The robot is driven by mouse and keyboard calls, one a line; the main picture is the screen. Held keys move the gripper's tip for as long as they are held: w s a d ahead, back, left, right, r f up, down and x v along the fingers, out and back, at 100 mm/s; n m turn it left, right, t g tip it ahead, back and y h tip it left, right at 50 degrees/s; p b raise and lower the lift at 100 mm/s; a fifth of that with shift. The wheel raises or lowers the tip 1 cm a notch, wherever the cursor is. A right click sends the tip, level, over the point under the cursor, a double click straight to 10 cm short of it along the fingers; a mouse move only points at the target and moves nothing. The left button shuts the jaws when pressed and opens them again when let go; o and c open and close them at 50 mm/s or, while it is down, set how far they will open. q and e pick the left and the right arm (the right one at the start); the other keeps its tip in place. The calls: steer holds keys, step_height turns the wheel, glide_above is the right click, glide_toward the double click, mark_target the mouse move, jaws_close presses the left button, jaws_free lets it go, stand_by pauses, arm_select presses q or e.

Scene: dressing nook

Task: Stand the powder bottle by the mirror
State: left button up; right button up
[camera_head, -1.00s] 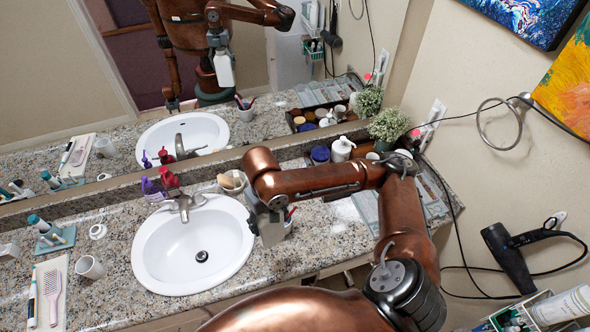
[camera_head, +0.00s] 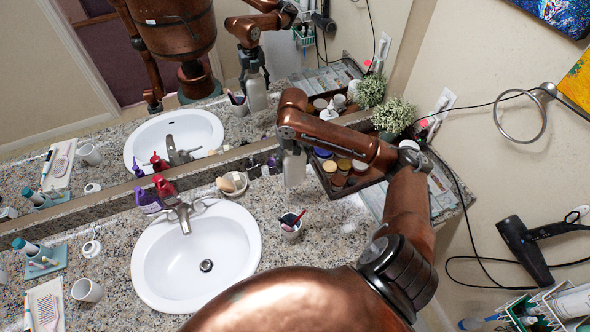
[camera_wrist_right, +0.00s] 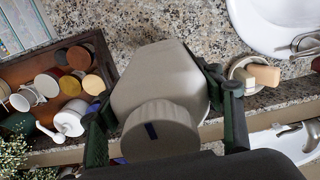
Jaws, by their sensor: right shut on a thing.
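The powder bottle (camera_head: 294,168) is a pale grey-white bottle with a ribbed round cap, upright at the back of the counter, close to the mirror (camera_head: 75,115). My right gripper (camera_head: 291,143) is above it in the head view, partly hidden by my arm. The right wrist view shows the bottle (camera_wrist_right: 160,85) from above, with the fingers of the gripper (camera_wrist_right: 163,112) shut on both its sides. I cannot tell whether its base touches the counter.
A brown tray (camera_head: 345,193) of jars lies right of the bottle. A brush cup (camera_head: 290,226) stands in front, and a soap dish (camera_head: 232,184) and sink (camera_head: 196,258) are to the left. A potted plant (camera_head: 394,114) is at the back right.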

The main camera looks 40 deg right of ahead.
arm_select(q)
steer(key=f+b, duration=0.1)
steer(key=w+f+b, duration=0.1)
steer(key=f+b, duration=0.1)
steer(key=shift+w, duration=0.3)
arm_select(e)
steer(key=w+d+f, duration=1)
steer(key=f, duration=0.3)
steer(key=shift+w, duration=0.15)
arm_select(q)
steer(key=shift+r, duration=0.1)
arm_select(e)
steer(key=shift+f, duration=0.1)
steer(key=o, duration=1.4)
